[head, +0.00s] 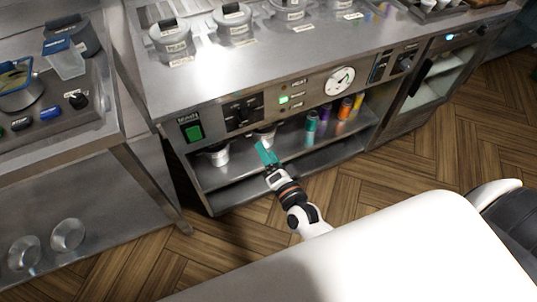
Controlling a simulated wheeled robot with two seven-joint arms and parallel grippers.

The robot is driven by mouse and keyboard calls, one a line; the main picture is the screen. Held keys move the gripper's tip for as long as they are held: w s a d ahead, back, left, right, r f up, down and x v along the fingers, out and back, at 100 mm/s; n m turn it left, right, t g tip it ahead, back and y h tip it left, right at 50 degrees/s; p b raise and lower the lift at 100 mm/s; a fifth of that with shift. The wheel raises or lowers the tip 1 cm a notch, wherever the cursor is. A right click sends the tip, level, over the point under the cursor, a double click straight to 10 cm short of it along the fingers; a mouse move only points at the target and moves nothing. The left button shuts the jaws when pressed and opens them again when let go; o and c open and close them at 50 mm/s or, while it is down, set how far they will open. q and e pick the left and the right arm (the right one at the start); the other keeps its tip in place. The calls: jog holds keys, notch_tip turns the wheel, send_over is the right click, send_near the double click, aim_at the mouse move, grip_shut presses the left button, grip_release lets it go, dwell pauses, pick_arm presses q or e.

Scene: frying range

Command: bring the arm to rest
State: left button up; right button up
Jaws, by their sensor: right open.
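My right gripper (266,153) has teal fingers and reaches out in front of the open shelf of the steel frying range (210,60). It is open, and I see nothing held in it. Its fingertips are close to a small white cup (265,136) on the shelf; I cannot tell whether they touch it. My right arm slants down from the gripper toward the floor side of the picture. My left gripper is not in view.
Another white cup (218,156) stands left on the shelf, and teal (311,121), purple (325,112) and orange (344,109) containers stand right. Above are a green switch (193,132) and a dial (340,80). Lidded pots (170,39) line the top. Wooden floor (350,175) lies clear in front.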

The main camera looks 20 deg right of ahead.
dwell(0.3)
jog(key=s+f+n+g, duration=0.3)
jog(key=s+f, duration=0.1)
jog(key=f, duration=0.5)
jog(key=s+f+n+g, duration=0.25)
jog(key=s+f, duration=0.25)
jog(key=f, duration=0.4)
jog(key=s+f+n+g, duration=0.3)
jog(key=s+f, duration=0.1)
jog(key=f, duration=0.6)
jog(key=s+d+f+n+g, duration=0.2)
jog(key=s+f+g, duration=0.1)
jog(key=s, duration=0.5)
jog(key=s+d+f+n+g, duration=0.2)
jog(key=s+f, duration=0.3)
jog(key=s, duration=0.3)
jog(key=s+d+f+n+g+h, duration=0.1)
jog(key=s+f+n+g, duration=0.1)
jog(key=s+f, duration=0.3)
jog(key=s+g, duration=0.1)
jog(key=s, duration=0.3)
jog(key=shift+d+g, duration=0.35)
jog(key=shift+d, duration=0.05)
jog(key=shift+c, duration=0.5)
